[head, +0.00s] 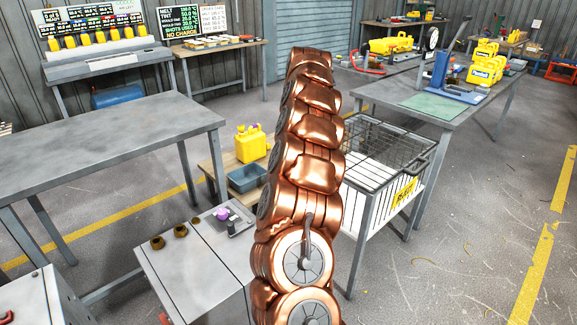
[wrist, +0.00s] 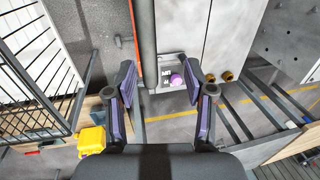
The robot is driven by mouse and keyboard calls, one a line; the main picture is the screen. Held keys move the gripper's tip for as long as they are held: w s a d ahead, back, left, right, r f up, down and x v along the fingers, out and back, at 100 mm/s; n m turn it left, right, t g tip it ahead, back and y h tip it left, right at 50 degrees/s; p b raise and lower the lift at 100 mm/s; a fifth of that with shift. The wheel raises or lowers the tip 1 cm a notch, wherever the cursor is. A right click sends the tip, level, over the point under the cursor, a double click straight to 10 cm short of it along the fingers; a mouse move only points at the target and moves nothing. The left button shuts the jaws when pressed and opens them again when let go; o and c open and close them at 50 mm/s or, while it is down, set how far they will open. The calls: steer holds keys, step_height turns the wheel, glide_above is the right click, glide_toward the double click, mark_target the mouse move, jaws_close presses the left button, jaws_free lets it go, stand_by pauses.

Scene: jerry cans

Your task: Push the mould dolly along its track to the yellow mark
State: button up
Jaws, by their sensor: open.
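My gripper (wrist: 160,76) is open in the wrist view, its two purple-padded fingers spread apart. A purple knob (wrist: 177,80) on a small panel shows between the fingers, nearer the right one. I cannot tell whether it touches anything; it seems empty. In the head view the purple knob (head: 222,214) stands on the pale grey cabinet (head: 172,262) left of my arm. My copper arm covers the middle of the head view, and the gripper does not show clearly there. I cannot surely pick out the mould dolly, its track or its yellow mark.
Brass knobs (head: 157,243) sit on the cabinet top. A yellow jerry can (head: 250,143) and blue-grey tray (head: 248,178) are behind it. A wire basket (head: 385,152) stands right of my arm. A bare grey table (head: 95,140) is left. Open floor (head: 450,260) lies right.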

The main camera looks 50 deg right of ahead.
steer(key=w+d+r+h+p, duration=0.1)
steer(key=w+d+r+p, duration=0.2)
steer(key=r+p, duration=0.4)
steer(key=shift+y, duration=0.5)
steer(key=shift+s+a+f+p, duration=0.45)
steer(key=shift+f+p, duration=1)
steer(key=shift+f, duration=1)
steer(key=shift+s+a+f+p, duration=0.5)
steer(key=shift+f+p, duration=1)
steer(key=shift+f, duration=0.95)
steer(key=shift+s+a+f+p, duration=0.3)
steer(key=shift+s+f+p, duration=0.25)
steer(key=shift+f+p, duration=1.4)
steer(key=shift+f+b, duration=0.5)
jaws_close()
